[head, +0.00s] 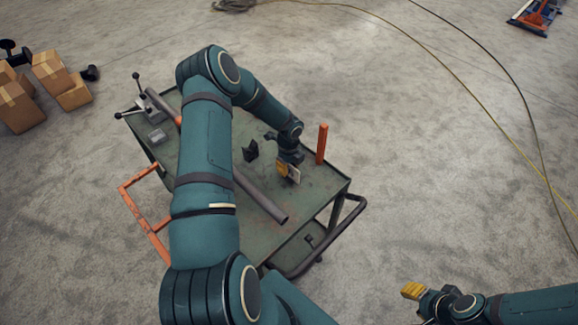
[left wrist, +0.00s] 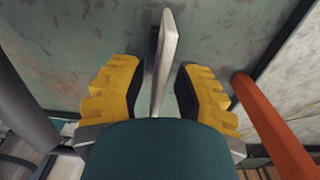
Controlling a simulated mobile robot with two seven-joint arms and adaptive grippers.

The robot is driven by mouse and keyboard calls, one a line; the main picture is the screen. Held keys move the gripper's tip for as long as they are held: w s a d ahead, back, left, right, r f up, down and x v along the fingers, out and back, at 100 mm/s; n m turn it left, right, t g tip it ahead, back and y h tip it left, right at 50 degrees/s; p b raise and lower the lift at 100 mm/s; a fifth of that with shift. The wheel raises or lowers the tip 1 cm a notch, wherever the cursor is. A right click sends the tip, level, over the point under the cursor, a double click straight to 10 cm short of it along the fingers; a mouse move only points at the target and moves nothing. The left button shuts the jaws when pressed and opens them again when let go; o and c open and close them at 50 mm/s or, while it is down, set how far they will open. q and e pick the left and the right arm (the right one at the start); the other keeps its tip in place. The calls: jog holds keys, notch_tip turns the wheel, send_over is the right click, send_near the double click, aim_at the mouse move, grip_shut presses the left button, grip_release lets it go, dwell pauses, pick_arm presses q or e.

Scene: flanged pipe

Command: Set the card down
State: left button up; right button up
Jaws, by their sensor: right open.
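The pale card (head: 294,174) is at the cart's right part, beside my left gripper (head: 283,170). In the left wrist view the card (left wrist: 166,55) shows nearly edge-on between the yellow fingers of the left gripper (left wrist: 158,95). A gap shows between the card and each finger, so the gripper is open around it. The card stands over the green cart top (head: 290,215); whether its lower edge touches is hard to tell. My right gripper (head: 413,291) has yellow fingers and is off to the right of the cart, over the floor, with nothing visible in it.
An orange post (head: 321,144) stands close to the right of my left gripper. A grey pipe (head: 262,197) lies along the cart, partly behind my left arm. A small black holder (head: 250,150) stands left of the gripper. The cart's raised rim and handle (head: 335,237) bound the right end.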

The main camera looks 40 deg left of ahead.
pick_arm(q)
jog(key=shift+r, duration=0.1)
jog(key=shift+r, duration=0.25)
notch_tip(320, 180, up, 12)
jog(key=p, duration=0.1)
jog(key=s+d+f+n+h, duration=0.1)
jog(key=d+f+n, duration=0.15)
jog(key=d, duration=0.55)
jog(key=s+d+f+n+t+h, duration=0.15)
jog(key=d+n, duration=0.25)
jog(key=d, duration=0.4)
jog(key=s+d+f+n+h, duration=0.1)
jog(key=s+d+n+h, duration=0.15)
jog(key=d, duration=0.55)
jog(key=s+d+f+n+y, duration=0.1)
jog(key=s+d+n, duration=0.7)
jog(key=n, duration=0.4)
jog(key=shift+s+f+t, duration=0.15)
jog(key=shift+s+t, duration=0.2)
jog(key=shift+s, duration=0.15)
